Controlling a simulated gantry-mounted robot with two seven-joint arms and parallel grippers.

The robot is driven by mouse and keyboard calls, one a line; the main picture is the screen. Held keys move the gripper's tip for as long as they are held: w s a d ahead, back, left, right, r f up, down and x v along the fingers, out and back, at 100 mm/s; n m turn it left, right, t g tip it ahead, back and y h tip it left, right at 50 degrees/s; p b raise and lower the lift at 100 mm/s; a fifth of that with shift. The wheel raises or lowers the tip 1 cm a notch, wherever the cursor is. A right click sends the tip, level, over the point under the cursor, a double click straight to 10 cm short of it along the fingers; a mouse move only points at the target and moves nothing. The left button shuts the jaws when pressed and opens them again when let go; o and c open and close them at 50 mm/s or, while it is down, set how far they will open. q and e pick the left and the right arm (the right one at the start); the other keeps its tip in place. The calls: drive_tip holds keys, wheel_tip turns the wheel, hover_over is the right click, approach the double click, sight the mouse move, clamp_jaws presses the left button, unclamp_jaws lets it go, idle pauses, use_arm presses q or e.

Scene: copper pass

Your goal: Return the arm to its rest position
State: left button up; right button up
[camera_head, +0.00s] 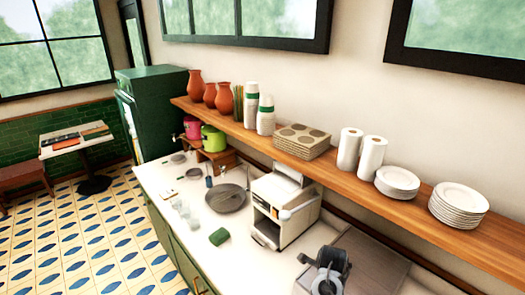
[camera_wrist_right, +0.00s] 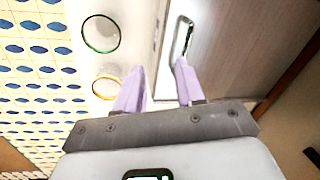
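My right gripper (camera_wrist_right: 168,75) shows in the right wrist view. Its two pale purple fingers stand apart, and I see nothing held between them. A grey panel (camera_wrist_right: 232,45) with a rounded, green-tinted handle-like loop (camera_wrist_right: 183,38) lies beyond the fingertips. The loop's lower end appears close to the right finger; I cannot tell whether they touch. Neither gripper can be made out in the head view. My left gripper is not in view.
In the right wrist view, a green-rimmed round item (camera_wrist_right: 101,33) and a yellow-rimmed one (camera_wrist_right: 108,86) are left of the fingers.

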drive_tip(key=s+a+f+n+p, duration=0.1)
drive_tip(key=s+f+n, duration=0.4)
drive_tip(key=s+n, duration=0.4)
drive_tip(key=s+r+n+t+p, duration=0.1)
drive_tip(key=s+r+n, duration=0.2)
drive_tip(key=s+n, duration=0.5)
drive_tip(key=s+d+r+n+t+y+p, duration=0.1)
drive_tip(key=s+r+n, duration=0.3)
drive_tip(key=s, duration=1.3)
drive_tip(key=n, duration=0.4)
drive_tip(key=shift+r+n, duration=0.25)
drive_tip(key=shift+n, duration=0.05)
